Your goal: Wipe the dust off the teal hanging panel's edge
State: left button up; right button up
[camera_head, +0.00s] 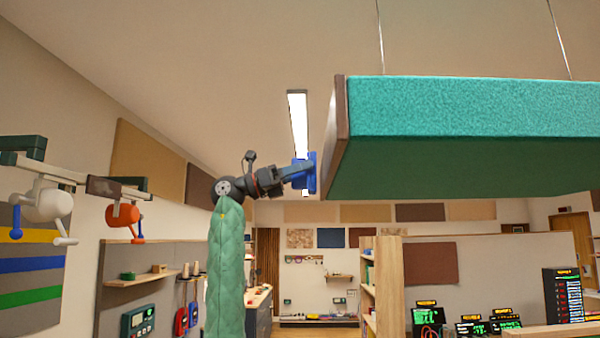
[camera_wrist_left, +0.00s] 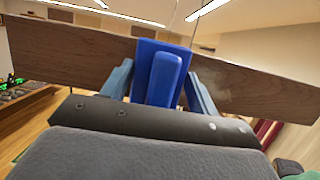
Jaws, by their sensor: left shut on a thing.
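The teal hanging panel (camera_head: 460,108) hangs from thin wires at the upper right, with a brown wooden edge (camera_head: 340,125) on its left end. In the left wrist view the wooden edge (camera_wrist_left: 70,55) crosses the picture behind the pad. My left gripper (camera_head: 300,175) is shut on a blue wiping pad (camera_wrist_left: 165,75), which also shows in the head view (camera_head: 311,172). The pad is at the lower part of the edge and looks close against it; contact is hidden. A faint paler patch (camera_wrist_left: 222,92), perhaps dust, shows right of the pad. My right gripper is out of view.
A rail (camera_head: 80,178) with hanging grey and orange devices is at the left. A wall shelf (camera_head: 150,277) and a wooden bookcase (camera_head: 388,285) stand lower down. Lit screens (camera_head: 490,325) are at lower right. The air left of the panel is mostly clear.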

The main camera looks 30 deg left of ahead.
pick_arm(q)
jog(key=shift+w+d, duration=0.4)
jog(key=shift+d, duration=0.25)
jog(key=shift+s, duration=0.1)
dwell(0.3)
